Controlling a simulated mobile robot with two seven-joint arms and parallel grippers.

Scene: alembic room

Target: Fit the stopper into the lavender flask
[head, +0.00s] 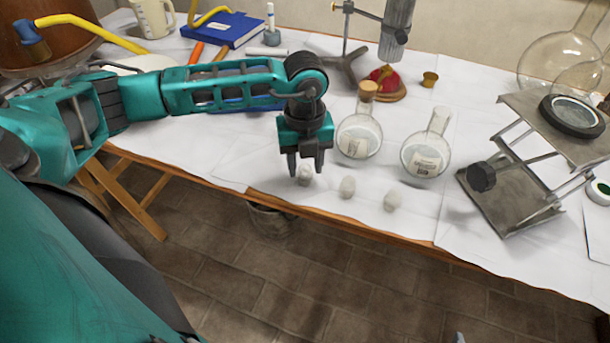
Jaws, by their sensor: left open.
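Two round glass flasks stand on the white-covered table. The left flask (359,138) has a brown cork (368,88) in its neck. The right flask (426,158) has an open neck and a label. Both look clear, and I cannot tell which is lavender. Three small whitish stoppers lie along the table's front: a left one (305,178), a middle one (348,187) and a right one (392,201). My left gripper (305,170) is open and points down, its fingers at either side of the left stopper. Whether they touch it is unclear.
A metal lab jack (510,200) with a round dish stands at the right, large glassware (555,62) behind it. A stand (348,65), a red object (384,80) and a small brass cup (429,79) stand at the back. The front table edge (340,216) is close to the stoppers.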

